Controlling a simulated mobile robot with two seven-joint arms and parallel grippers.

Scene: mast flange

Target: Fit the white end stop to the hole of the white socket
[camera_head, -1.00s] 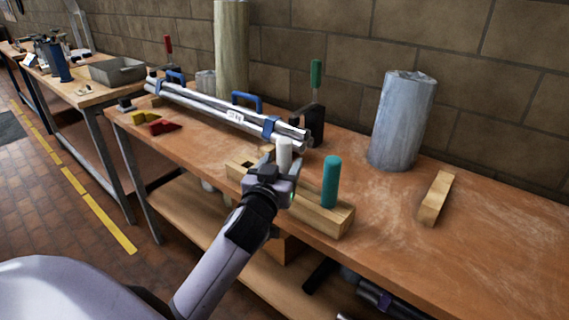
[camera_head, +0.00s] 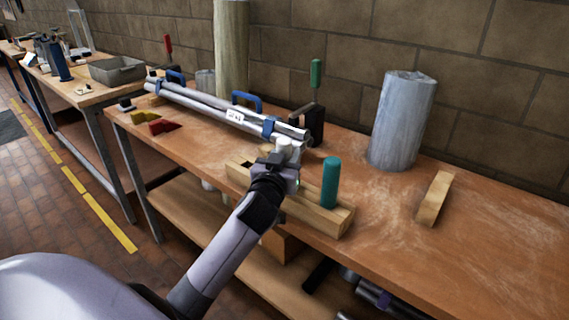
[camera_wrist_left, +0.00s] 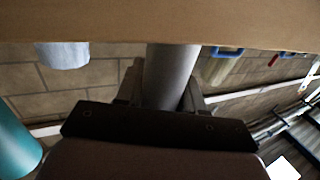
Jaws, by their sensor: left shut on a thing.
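The white end stop (camera_head: 284,146) is a short pale cylinder above the wooden block in the head view. My left gripper (camera_head: 284,160) is shut on it, and the fingers hide its lower part. In the left wrist view the end stop (camera_wrist_left: 170,77) shows as a grey-white cylinder between the dark fingers, its far end meeting the edge of a tan surface. Whether it is clear of the block cannot be told. I cannot pick out the white socket or its hole for certain. My right gripper is not in view.
The wooden block (camera_head: 318,214) has a dark hole at its left end and holds a teal peg (camera_head: 330,182) right of my gripper. Silver tubes (camera_head: 210,108) with blue handles lie behind.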

